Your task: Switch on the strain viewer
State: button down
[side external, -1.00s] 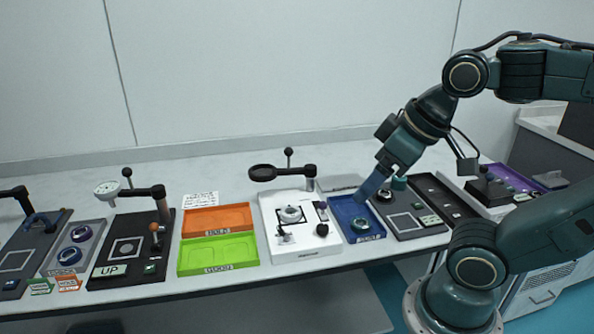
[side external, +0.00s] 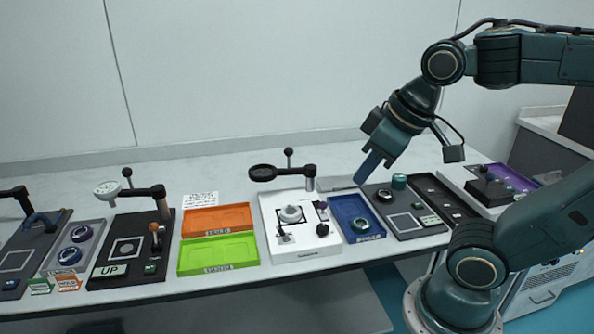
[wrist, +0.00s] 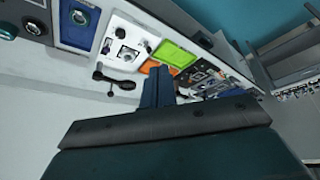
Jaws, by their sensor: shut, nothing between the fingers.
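No readable label here names the strain viewer. A white station (side external: 283,248) carries a round white part, small black parts and dark knobs, with a black ring on an arm (side external: 264,173) above its back; I cannot tell whether it is the viewer or which part is its switch. The station also shows in the wrist view (wrist: 112,45). My gripper (side external: 358,182) is shut and empty, pointing down and left above the back of the blue tray, right of the white station. Its fingers also show in the wrist view (wrist: 158,72).
The blue tray (side external: 343,206) holds a dark ring. A dark panel (side external: 405,222) with a green knob stands to its right. Orange (side external: 216,219) and green (side external: 218,252) trays lie left of the white station.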

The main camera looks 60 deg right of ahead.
jog(key=w+n+g, duration=0.2)
jog(key=w, duration=0.6)
jog(key=n+g+h, duration=0.1)
jog(key=n+g, duration=0.2)
jog(key=n, duration=0.1)
send_over(281, 231)
jog(key=a, duration=0.5)
notch_tip(281, 231, down, 7)
jog(key=w+f+n+g, duration=0.1)
jog(key=w+f+n, duration=0.1)
jog(key=w+f, duration=0.4)
notch_tip(281, 231, down, 4)
jog(key=shift+w+f+g+h, duration=0.1)
jog(key=shift+w+g+h, duration=0.2)
jog(key=shift+g, duration=0.1)
jog(key=shift+f, duration=0.1)
jog(key=f, duration=0.3)
jog(key=s+d+f, duration=0.1)
jog(key=f, duration=0.5)
jog(key=shift+s+d, duration=0.15)
jog(key=shift+s, duration=0.05)
jog(key=shift+d+f, duration=0.15)
jog(key=shift+f, duration=0.15)
jog(key=shift+s+d+r, duration=1)
jog(key=shift+s+d, duration=0.15)
jog(key=shift+s, duration=0.05)
